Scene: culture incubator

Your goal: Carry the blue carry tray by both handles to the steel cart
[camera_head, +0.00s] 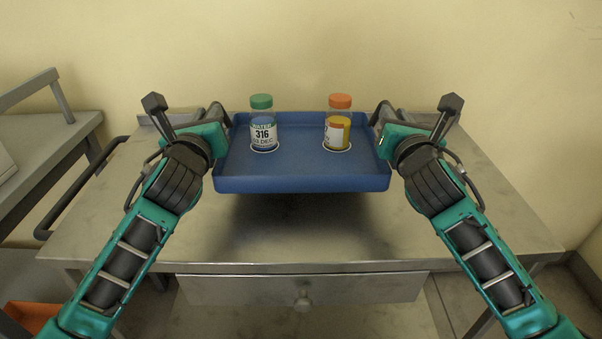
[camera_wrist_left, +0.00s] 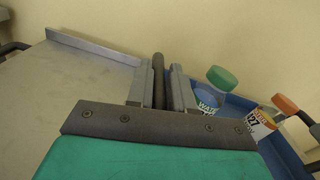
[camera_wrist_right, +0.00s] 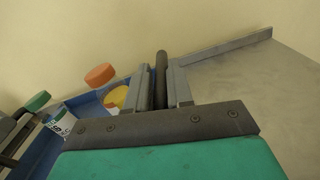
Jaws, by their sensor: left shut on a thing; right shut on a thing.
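The blue carry tray (camera_head: 300,183) is level above the steel cart (camera_head: 480,215), with a dark shadow under it on the cart top. A green-capped bottle (camera_head: 263,125) with a label stands upright at the tray's left. An orange-capped bottle (camera_head: 338,125) with yellow contents stands upright at its right. My left gripper (camera_head: 218,120) is shut on the tray's left handle, a dark bar (camera_wrist_left: 158,80) between the fingers in the left wrist view. My right gripper (camera_head: 385,120) is shut on the right handle, a dark bar (camera_wrist_right: 161,80) in the right wrist view.
The cart has a drawer (camera_head: 300,289) with a round knob at the front and a dark push bar (camera_head: 75,190) at its left. A grey table (camera_head: 40,150) stands further left. The wall is close behind. The cart top is clear around the tray.

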